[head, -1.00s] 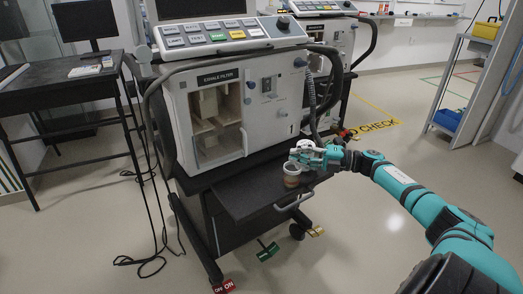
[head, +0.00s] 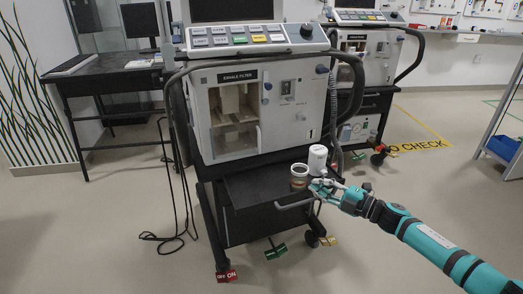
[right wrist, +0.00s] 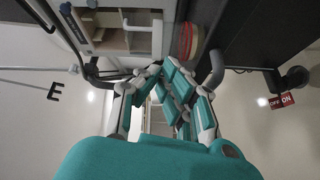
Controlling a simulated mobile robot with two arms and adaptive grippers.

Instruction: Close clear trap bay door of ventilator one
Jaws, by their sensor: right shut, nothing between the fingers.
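Ventilator one (head: 285,118) is the nearer white unit, on a black cart, with an "EXHALE FILTER" label above its bay. The bay (head: 235,108) shows pale shelves inside. A clear panel seems to show at its lower part (head: 236,142), but I cannot tell its exact position. In the right wrist view the bay (right wrist: 120,38) shows near the top. My right gripper (head: 318,190) is shut and empty, by the front of the cart's shelf, below and right of the bay and apart from it. Its fingers also show in the right wrist view (right wrist: 165,75). My left gripper is out of view.
A cup with a brownish band (head: 299,177) and a white canister (head: 317,160) stand on the black pull-out shelf (head: 250,190), close to my right gripper. A second ventilator (head: 370,62) stands behind. A dark desk (head: 105,82) is at left. Cables hang left of the cart.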

